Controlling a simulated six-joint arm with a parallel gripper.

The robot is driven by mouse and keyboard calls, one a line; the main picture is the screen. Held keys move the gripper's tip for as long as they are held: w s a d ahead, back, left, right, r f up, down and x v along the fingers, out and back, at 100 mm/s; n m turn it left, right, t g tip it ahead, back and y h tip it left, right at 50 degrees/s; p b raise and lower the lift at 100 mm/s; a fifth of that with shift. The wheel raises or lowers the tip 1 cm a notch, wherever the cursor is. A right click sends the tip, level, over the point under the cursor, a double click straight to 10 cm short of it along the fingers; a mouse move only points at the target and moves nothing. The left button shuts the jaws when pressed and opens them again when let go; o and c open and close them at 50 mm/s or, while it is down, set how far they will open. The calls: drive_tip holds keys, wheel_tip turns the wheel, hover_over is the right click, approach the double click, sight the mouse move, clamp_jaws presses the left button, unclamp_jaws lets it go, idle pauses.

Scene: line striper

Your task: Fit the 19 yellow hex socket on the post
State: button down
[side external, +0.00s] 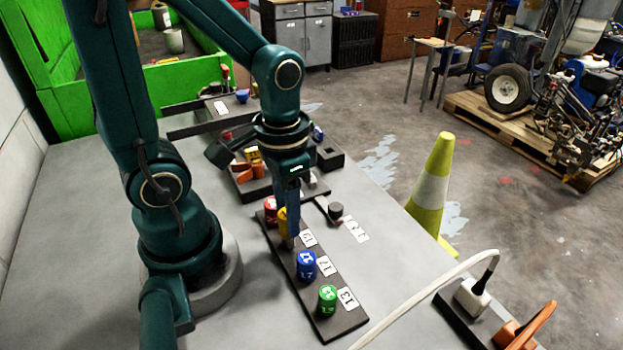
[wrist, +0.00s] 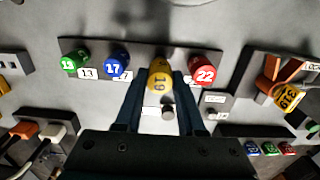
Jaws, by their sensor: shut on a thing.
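The yellow 19 socket (wrist: 159,80) is between my fingers in the wrist view, its number facing up. In the side view the yellow socket (side external: 282,222) is partly hidden behind a finger. My gripper (side external: 289,238) is shut on it, pointing down at the dark rack (side external: 345,323). The socket is in its place in the row, between the blue 17 and red 22; whether it is clear of the rack I cannot tell. A short dark cylinder (side external: 336,210) stands beside the rack, also seen in the wrist view (wrist: 168,111); it may be the post.
The red 22 socket (wrist: 204,69) is close beside my finger. The blue 17 (side external: 306,265) and green socket (side external: 327,298) stand farther along the rack. A tray with orange and yellow parts (wrist: 289,95) lies beyond. A white cable (side external: 430,283) crosses the table front.

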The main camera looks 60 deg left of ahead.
drive_tip(key=shift+f, duration=0.7)
idle(0.5)
drive_tip(key=shift+r, duration=0.15)
idle(0.3)
drive_tip(key=shift+r, duration=0.65)
drive_tip(key=shift+c, duration=0.6)
unclamp_jaws()
drive_tip(key=shift+r, duration=3.55)
